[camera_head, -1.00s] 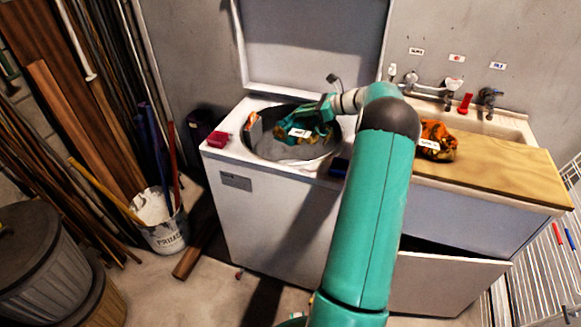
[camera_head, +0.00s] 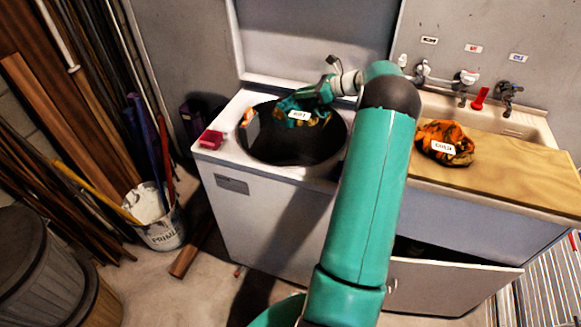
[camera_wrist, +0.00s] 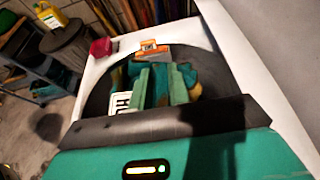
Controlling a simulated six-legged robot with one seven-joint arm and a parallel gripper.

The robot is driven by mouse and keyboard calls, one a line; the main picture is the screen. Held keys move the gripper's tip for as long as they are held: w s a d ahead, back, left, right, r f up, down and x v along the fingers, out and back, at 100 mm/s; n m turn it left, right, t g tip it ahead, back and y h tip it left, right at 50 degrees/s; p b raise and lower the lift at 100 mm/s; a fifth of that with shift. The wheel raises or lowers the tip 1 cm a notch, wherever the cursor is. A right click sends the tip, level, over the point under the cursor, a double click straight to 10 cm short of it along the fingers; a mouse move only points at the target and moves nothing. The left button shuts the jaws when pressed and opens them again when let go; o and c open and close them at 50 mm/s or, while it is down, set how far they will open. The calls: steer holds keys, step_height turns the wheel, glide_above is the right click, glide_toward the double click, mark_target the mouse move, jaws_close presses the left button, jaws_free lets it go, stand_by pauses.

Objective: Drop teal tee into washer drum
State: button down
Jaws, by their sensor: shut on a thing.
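The teal tee (camera_head: 292,104), a bunched teal and orange-brown cloth with a white tag, hangs from my gripper (camera_head: 310,97) over the back part of the washer drum opening (camera_head: 285,148). In the wrist view, the two green fingers (camera_wrist: 160,88) are shut on the tee (camera_wrist: 191,76), whose cloth bulges out beyond and beside them. The tag (camera_wrist: 122,103) shows at the left. The dark round opening (camera_wrist: 97,98) lies below and around the tee. I cannot tell how far below the rim the tee hangs. The washer's lid (camera_head: 310,40) stands raised behind.
A dark red box (camera_head: 210,139) sits on the washer's left top edge. An orange-and-white item (camera_head: 248,119) is at the opening's left rim. An orange tagged cloth (camera_head: 446,143) lies on the wooden board (camera_head: 500,175) by the sink. A bucket (camera_head: 160,225) stands left.

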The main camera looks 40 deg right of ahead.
steer(key=shift+a, duration=0.25)
steer(key=shift+f, duration=2.8)
steer(key=c, duration=1.3)
jaws_free()
steer(key=shift+o, duration=0.2)
steer(key=shift+s, duration=0.1)
steer(key=v, duration=1.3)
steer(key=shift+s+d+r, duration=0.15)
steer(key=shift+s+r, duration=0.05)
steer(key=shift+r, duration=0.05)
